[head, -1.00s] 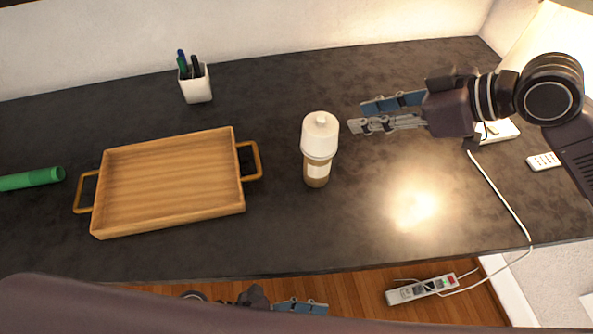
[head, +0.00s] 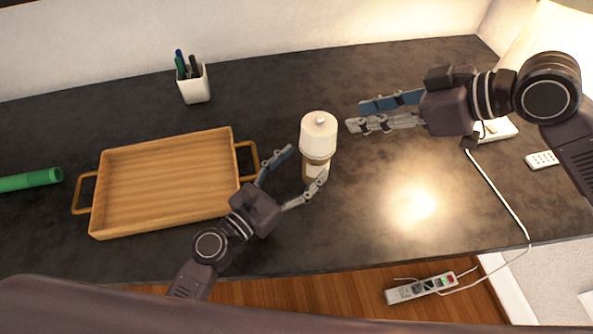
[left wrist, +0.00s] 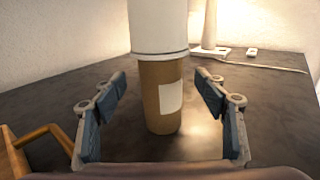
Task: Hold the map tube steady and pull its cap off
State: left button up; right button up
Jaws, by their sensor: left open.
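The map tube (head: 312,171) stands upright on the dark desk, a brown cardboard body with a pale label. Its white cap (head: 319,133) sits on top. My left gripper (head: 305,168) is open at the tube's lower left, fingers pointing at the brown body. In the left wrist view the tube body (left wrist: 160,98) stands between and beyond the open fingers, below the cap (left wrist: 158,25), with gaps on both sides. My right gripper (head: 354,117) is to the right of the cap, apart from it, with a gap between its fingers.
A wooden tray (head: 165,183) lies left of the tube, its right handle close to my left gripper. A pen cup (head: 195,86) stands behind. A green tube (head: 30,180) lies far left. A cable (head: 497,190) crosses the right side. The desk behind the tube is clear.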

pick_arm(q)
jog(key=x, duration=0.5)
jog(key=shift+w+d, duration=0.25)
jog(key=shift+w, duration=0.05)
jog(key=shift+c, duration=0.3)
